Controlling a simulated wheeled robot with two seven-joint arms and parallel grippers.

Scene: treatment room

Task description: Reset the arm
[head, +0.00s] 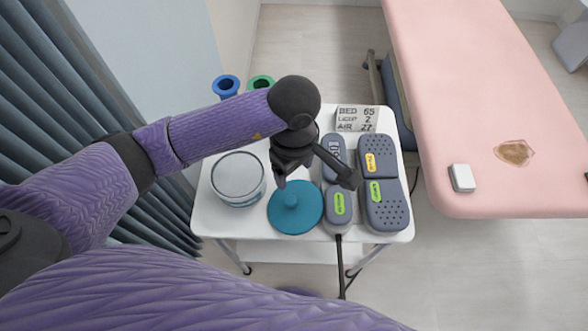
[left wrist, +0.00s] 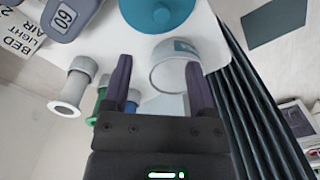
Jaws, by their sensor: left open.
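My left arm (head: 215,128) reaches in from the left over the white trolley (head: 258,222). My left gripper (head: 315,178) is open and empty, above the trolley top near a teal lid (head: 294,204) and grey devices. In the left wrist view its two dark fingers (left wrist: 160,78) stand apart with nothing held between them. A clear round jar (head: 238,177) stands open on the trolley, left of the lid; it also shows beyond the fingers in the left wrist view (left wrist: 185,65). My right gripper is not in view.
Grey devices with coloured labels (head: 383,205) fill the trolley's right side, with a sign (head: 357,118) behind. Blue (head: 226,86) and green (head: 262,81) rolls stand at the back. A pink bed (head: 470,90) with a white block (head: 462,178) is right; a curtain (head: 60,110) is left.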

